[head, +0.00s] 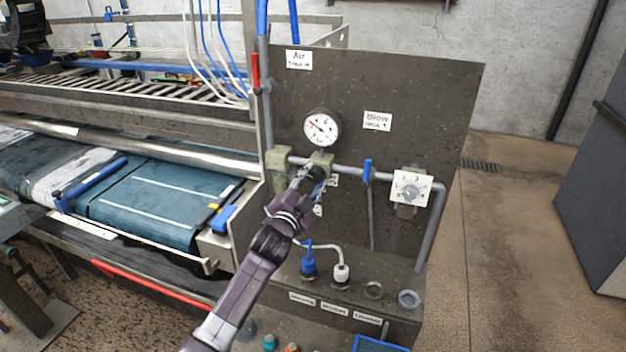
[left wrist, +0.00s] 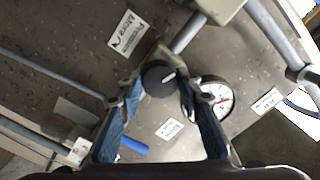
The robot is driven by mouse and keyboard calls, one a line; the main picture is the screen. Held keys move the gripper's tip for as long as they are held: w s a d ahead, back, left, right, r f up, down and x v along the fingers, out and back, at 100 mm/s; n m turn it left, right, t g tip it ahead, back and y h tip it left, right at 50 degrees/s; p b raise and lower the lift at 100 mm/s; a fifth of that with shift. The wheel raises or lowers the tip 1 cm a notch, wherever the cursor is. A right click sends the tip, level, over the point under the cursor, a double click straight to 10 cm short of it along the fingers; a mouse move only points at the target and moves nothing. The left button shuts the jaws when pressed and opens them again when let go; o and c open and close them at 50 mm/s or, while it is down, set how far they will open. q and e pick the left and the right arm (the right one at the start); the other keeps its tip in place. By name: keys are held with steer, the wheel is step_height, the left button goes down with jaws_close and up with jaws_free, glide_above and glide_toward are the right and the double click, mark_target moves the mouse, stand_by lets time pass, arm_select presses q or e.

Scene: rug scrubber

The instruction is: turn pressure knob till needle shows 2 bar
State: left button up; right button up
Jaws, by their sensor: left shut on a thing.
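The black pressure knob (left wrist: 160,80) sits between the blue finger pads of my left gripper (left wrist: 160,88) in the left wrist view, and the gripper is shut on it. A pale mark shows on the knob's face. In the head view my left gripper (head: 314,180) reaches the regulator (head: 320,160) on the dark panel and mostly hides the knob. The round white gauge (head: 321,127) is just above; its red needle slants to the upper left. The gauge also shows in the left wrist view (left wrist: 222,92), partly behind a finger. Its numbers are too small to read. My right gripper is not in view.
A grey pipe runs across the panel (head: 430,110), with a blue valve handle (head: 367,170) and a white square dial (head: 411,190) to the right. Blue and white hose fittings (head: 341,271) are below. The belt machine (head: 150,200) stands to the left.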

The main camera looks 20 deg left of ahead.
arm_select(q)
steer(key=shift+f, duration=0.2)
steer(key=o, duration=1.2)
steer(key=shift+r, duration=0.1)
steer(key=shift+c, duration=0.2)
steer(key=s, duration=1.2)
steer(key=shift+a, duration=0.25)
steer(key=s+p, duration=0.2)
steer(key=s, duration=0.7)
